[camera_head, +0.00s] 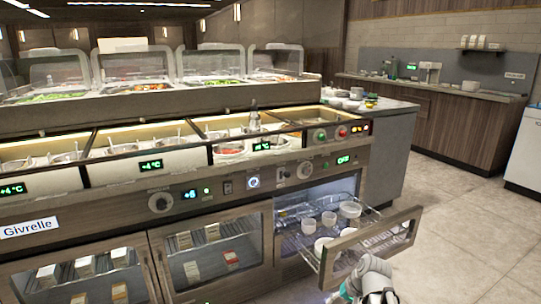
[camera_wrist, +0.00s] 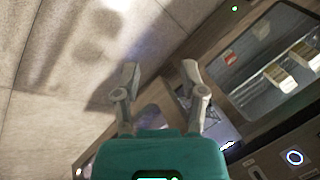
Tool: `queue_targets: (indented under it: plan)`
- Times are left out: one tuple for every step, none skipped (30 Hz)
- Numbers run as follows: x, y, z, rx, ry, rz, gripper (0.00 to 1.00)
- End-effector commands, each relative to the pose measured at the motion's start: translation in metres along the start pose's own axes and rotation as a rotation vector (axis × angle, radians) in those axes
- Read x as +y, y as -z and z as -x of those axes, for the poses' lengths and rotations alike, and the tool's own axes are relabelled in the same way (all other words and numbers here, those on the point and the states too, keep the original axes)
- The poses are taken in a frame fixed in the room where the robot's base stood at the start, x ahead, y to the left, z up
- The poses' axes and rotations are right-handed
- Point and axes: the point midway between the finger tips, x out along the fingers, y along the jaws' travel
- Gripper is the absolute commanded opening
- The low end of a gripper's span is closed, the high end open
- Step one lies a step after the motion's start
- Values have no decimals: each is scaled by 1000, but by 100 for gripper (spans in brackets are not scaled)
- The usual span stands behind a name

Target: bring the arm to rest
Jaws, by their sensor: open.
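My gripper (camera_wrist: 160,73) shows in the wrist view with its two grey fingers spread apart and nothing between them. The fingers point over the tiled floor (camera_wrist: 50,80) and the lower front of the counter. In the head view, part of my arm shows at the bottom edge, in front of the pulled-out drawer (camera_head: 372,241). The fingertips cannot be made out there.
The drawer stands open and holds several white bowls (camera_head: 350,209) on a wire rack. The sauce counter (camera_head: 110,197) with lit wells fills the left. Glass-fronted cabinets (camera_head: 212,262) sit below it. Floor (camera_head: 460,215) is clear at the right.

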Motion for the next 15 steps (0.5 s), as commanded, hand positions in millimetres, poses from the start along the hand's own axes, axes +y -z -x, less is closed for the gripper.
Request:
queue_targets:
  plan:
    - [-8, -10, 4, -25, -44, 35, 54]
    - [-10, -15, 5, -38, -72, 53, 54]
    - [-13, -20, 5, -54, -107, 76, 54]
    - [-14, -24, 6, -66, -132, 91, 54]
    - [-15, -28, 6, -75, -156, 106, 54]
    - [-17, -32, 7, -87, -185, 124, 54]
    - [-18, -35, 8, -96, -204, 135, 54]
    - [-19, -38, 9, -104, -223, 147, 54]
    - [-20, -41, 10, -112, -248, 161, 54]
    - [-21, -43, 11, -119, -265, 172, 54]
    - [-22, -46, 12, -125, -281, 182, 54]
    - [-23, -49, 13, -133, -303, 194, 54]
    - [-23, -51, 14, -139, -318, 203, 54]
    - [-24, -52, 15, -143, -333, 212, 54]
    - [-25, -55, 17, -150, -353, 224, 54]
